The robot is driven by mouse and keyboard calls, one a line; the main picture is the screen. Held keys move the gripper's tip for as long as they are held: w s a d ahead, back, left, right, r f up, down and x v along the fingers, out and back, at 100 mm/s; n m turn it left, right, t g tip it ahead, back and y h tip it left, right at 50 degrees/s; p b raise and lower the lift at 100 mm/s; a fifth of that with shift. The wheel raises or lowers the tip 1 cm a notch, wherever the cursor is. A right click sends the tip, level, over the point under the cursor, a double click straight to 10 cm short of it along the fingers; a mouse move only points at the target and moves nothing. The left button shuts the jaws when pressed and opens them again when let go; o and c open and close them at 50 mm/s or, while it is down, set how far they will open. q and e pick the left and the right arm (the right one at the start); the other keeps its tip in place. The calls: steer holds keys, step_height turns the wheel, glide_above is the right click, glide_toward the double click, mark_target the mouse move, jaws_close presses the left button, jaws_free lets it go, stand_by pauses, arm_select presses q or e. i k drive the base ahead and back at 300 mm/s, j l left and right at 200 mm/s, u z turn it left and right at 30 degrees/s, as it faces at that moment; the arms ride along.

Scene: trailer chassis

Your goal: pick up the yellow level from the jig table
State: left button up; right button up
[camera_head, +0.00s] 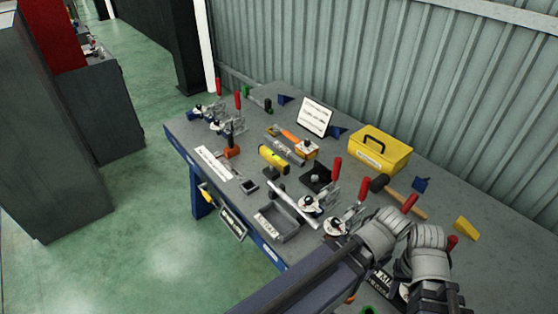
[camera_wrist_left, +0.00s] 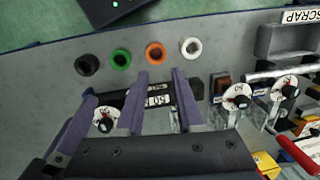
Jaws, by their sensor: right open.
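A yellow bar with dark ends (camera_head: 273,158), which looks like the level, lies in the middle of the jig table (camera_head: 480,185) in the head view. Arm parts hide much of the table's near right. I cannot make out the yellow bar in the left wrist view.
A yellow toolbox (camera_head: 378,150) stands behind. Red-handled clamps (camera_head: 335,172), a hammer (camera_head: 405,200) and a grey scrap tray (camera_head: 277,222) crowd the area around the bar. Black, green (camera_wrist_left: 120,59), orange and white rings lie in a row. A corrugated wall (camera_head: 400,70) closes the back.

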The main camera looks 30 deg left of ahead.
mark_target(280, 164)
steer(key=j+z, duration=0.15)
steer(key=z, duration=0.25)
steer(key=j+z, duration=0.2)
steer(key=z, duration=0.2)
steer(key=j+z, duration=0.25)
steer(key=j, duration=0.25)
steer(key=k+j+z, duration=0.2)
steer(key=j, duration=0.3)
steer(key=j+z, duration=0.25)
steer(key=j, duration=0.25)
steer(key=k+j, duration=0.15)
steer(key=j, duration=0.25)
steer(key=k+j, duration=0.15)
steer(key=j, duration=0.25)
steer(key=k+j+z, duration=0.1)
steer(key=j, duration=0.35)
steer(key=k+j, duration=0.2)
steer(key=j, duration=0.2)
steer(key=k+j, duration=0.15)
steer(key=j, duration=0.25)
steer(key=k+j, duration=0.15)
steer(key=j, duration=0.25)
steer(key=k+j+z, duration=0.1)
steer(key=j, duration=0.3)
steer(key=k, duration=0.05)
